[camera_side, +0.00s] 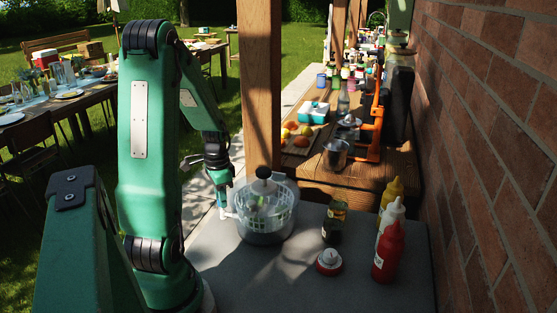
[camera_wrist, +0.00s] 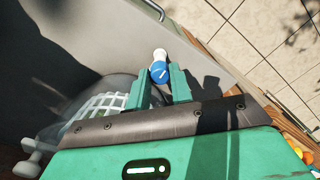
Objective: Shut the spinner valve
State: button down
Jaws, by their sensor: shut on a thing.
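The salad spinner (camera_side: 265,228) stands on the grey counter, a clear bowl with a pale basket inside and a black knob on top. In the wrist view its basket (camera_wrist: 102,106) shows at the left. The valve (camera_wrist: 159,72) has a round blue face with a white line and a white end beyond it. My gripper (camera_wrist: 160,84) has its two green fingers on either side of the blue part and is shut on it. In the side view my gripper (camera_side: 222,203) is low at the spinner's left side, by a small white spout; the valve's blue face is hidden there.
A dark bottle (camera_side: 334,222), a red bottle (camera_side: 388,252), a white bottle (camera_side: 391,217), a yellow bottle (camera_side: 391,193) and a red-and-white pot (camera_side: 329,262) stand right of the spinner. A wooden post (camera_side: 260,90) rises behind it.

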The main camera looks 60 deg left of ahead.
jog(key=shift+r, duration=0.1)
jog(key=c, duration=1.2)
grip_release()
jog(key=shift+c, duration=0.2)
jog(key=shift+r, duration=3.85)
